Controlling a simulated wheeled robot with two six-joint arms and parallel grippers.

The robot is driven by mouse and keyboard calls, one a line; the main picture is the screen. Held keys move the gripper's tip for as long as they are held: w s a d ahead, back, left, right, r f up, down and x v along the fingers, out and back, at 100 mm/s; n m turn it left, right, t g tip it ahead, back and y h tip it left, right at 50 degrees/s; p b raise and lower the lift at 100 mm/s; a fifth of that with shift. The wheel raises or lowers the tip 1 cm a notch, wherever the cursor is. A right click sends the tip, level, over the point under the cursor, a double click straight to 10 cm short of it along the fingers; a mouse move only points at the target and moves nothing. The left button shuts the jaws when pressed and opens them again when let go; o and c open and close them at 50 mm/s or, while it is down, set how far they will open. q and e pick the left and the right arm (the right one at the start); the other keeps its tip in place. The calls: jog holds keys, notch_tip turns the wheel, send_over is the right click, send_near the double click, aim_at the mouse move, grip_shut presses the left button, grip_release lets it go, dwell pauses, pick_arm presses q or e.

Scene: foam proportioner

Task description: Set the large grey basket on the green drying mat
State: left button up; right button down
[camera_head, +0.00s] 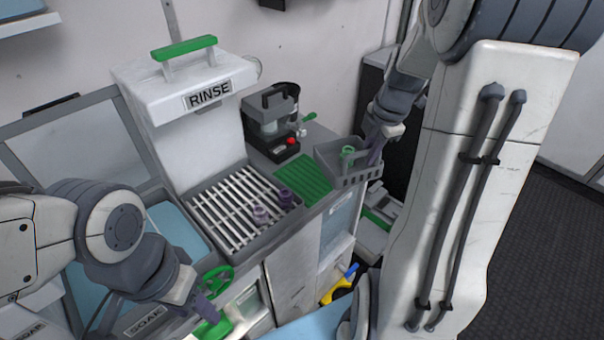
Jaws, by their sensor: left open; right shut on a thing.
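The large grey basket (357,178) is at the right end of the counter, just right of the green drying mat (301,181). A green item (347,153) shows inside it. My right gripper (374,153) is shut on the basket's right side; the exact grip is hard to make out. I cannot tell whether the basket touches the counter or hangs slightly above it. The visible part of the mat is bare. My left gripper (208,308) is open at the lower left, close to green parts in front of the counter.
A slatted rack (229,207) left of the mat holds purple fittings (262,215). A dark grey machine (268,121) stands behind the mat. The white RINSE station (190,110) rises at the back left. A green handwheel (218,280) is near my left gripper.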

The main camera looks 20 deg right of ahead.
aim_at(323, 155)
jog(key=shift+w+d+f+b, duration=0.2)
jog(key=shift+d+f+b, duration=0.05)
jog(key=shift+f+b, duration=0.1)
jog(key=shift+w+r+t, duration=0.1)
jog(key=shift+w+t, duration=0.1)
jog(key=shift+t, duration=0.1)
jog(key=w+a+f+p, duration=0.1)
jog(key=w+a+f, duration=0.1)
jog(key=w, duration=0.1)
jog(key=w+a+f+p, duration=0.1)
jog(key=w+a+f, duration=0.1)
jog(key=w, duration=0.1)
jog(key=w+a+f+p, duration=0.1)
jog(key=w+a+f, duration=0.1)
jog(key=w, duration=0.1)
jog(key=shift+w+a+f, duration=0.2)
jog(key=shift+a, duration=0.15)
notch_tip(323, 155, down, 4)
jog(key=shift+r+p, duration=0.1)
jog(key=shift+p, duration=0.35)
pick_arm(q)
notch_tip(323, 155, up, 2)
jog(key=shift+r, duration=0.1)
pick_arm(e)
jog(key=shift+f, duration=0.2)
jog(key=c, duration=0.9)
grip_release()
jog(key=shift+o, duration=0.2)
